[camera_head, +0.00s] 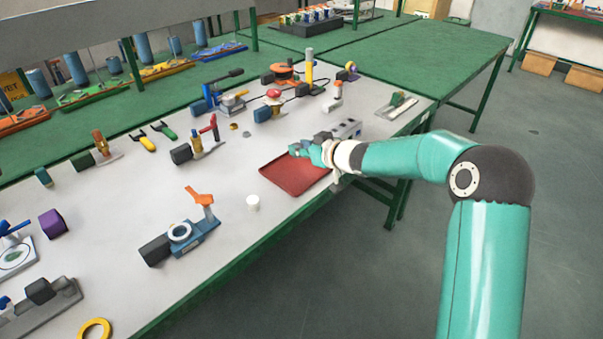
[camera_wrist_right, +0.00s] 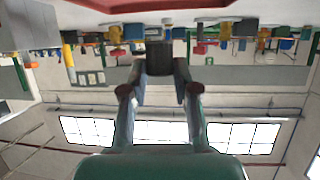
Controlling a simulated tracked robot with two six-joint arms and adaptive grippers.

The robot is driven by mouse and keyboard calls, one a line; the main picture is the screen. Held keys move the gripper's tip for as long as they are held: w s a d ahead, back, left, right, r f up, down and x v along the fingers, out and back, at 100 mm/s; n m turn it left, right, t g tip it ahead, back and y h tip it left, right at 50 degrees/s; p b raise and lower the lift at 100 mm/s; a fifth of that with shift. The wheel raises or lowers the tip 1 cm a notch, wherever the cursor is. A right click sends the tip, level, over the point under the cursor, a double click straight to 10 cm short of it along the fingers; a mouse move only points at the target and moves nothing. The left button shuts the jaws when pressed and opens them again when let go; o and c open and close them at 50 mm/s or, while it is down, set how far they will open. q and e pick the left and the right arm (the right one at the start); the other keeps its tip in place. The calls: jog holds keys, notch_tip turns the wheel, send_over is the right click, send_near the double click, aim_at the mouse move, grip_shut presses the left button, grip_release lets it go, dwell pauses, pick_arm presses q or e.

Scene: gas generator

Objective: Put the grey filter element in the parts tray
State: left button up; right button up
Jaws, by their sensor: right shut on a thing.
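The red parts tray (camera_head: 293,180) lies near the front edge of the table. My right gripper (camera_head: 308,150) is at the tray's far right side in the head view. In the right wrist view, my right gripper (camera_wrist_right: 160,78) is shut on a dark grey blocky piece, which looks like the grey filter element (camera_wrist_right: 160,57). Part of the red tray (camera_wrist_right: 150,5) shows at the top of that view, close to the held piece. The held piece is not clear in the head view. My left gripper is not in view.
A grey box with sockets (camera_head: 347,129) stands just behind my right gripper. A small white cylinder (camera_head: 253,202) and a blue clamp-like device (camera_head: 190,240) stand left of the tray. Several tools and fixtures fill the table behind. The table around the white cylinder is mostly clear.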

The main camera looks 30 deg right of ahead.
aim_at(302, 173)
jog(key=shift+f+b, duration=1.05)
jog(key=shift+f, duration=1.35)
jog(key=shift+f, duration=0.2)
jog(key=o, duration=0.8)
jog(key=shift+r, duration=0.15)
jog(key=shift+s+r, duration=0.1)
jog(key=shift+s, duration=0.05)
jog(key=p+v, duration=0.1)
jog(key=v, duration=1)
jog(key=shift+s+r, duration=0.15)
jog(key=shift+s, duration=0.25)
